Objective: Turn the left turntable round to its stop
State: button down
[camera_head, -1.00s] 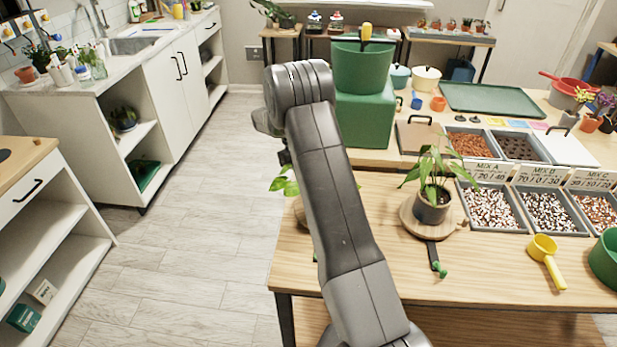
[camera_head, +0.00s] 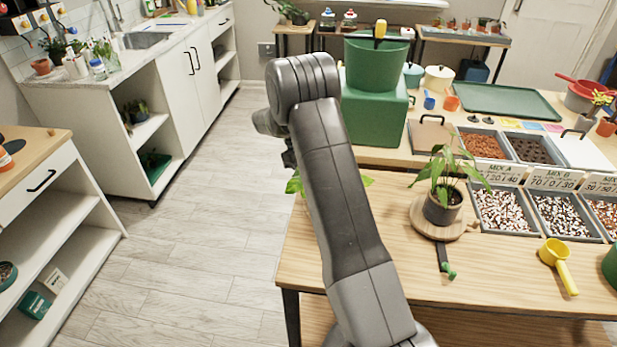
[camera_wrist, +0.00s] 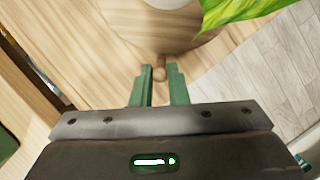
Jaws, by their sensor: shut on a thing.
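The left turntable is a round wooden disc (camera_wrist: 110,28) in the wrist view, with part of a pale pot (camera_wrist: 172,3) and green leaves (camera_wrist: 235,10) above it. A small brownish knob (camera_wrist: 160,73) stands at its near edge. My gripper (camera_wrist: 160,76) has its green fingers shut on this knob. In the head view my arm hides the gripper and most of this turntable. Only leaves of its plant (camera_head: 294,185) show either side of the arm. The right turntable (camera_head: 424,222) carries a potted plant (camera_head: 443,200), and its green-knobbed handle (camera_head: 447,270) points towards the front.
Right of the turntables stand gravel trays (camera_head: 502,212) and a yellow scoop (camera_head: 558,262). A green box (camera_head: 378,122) with a green bucket (camera_head: 376,65) stands behind. Open floor (camera_head: 215,240) lies left of the table (camera_head: 350,275).

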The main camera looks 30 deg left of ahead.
jog(key=c, duration=1.4)
grip_release()
jog(key=shift+r, duration=0.15)
jog(key=v, duration=1.3)
jog(key=shift+r, duration=0.3)
jog(key=shift+a, duration=0.1)
jog(key=x, duration=1.4)
jog(key=shift+w+a+r, duration=0.1)
jog(key=shift+r, duration=0.05)
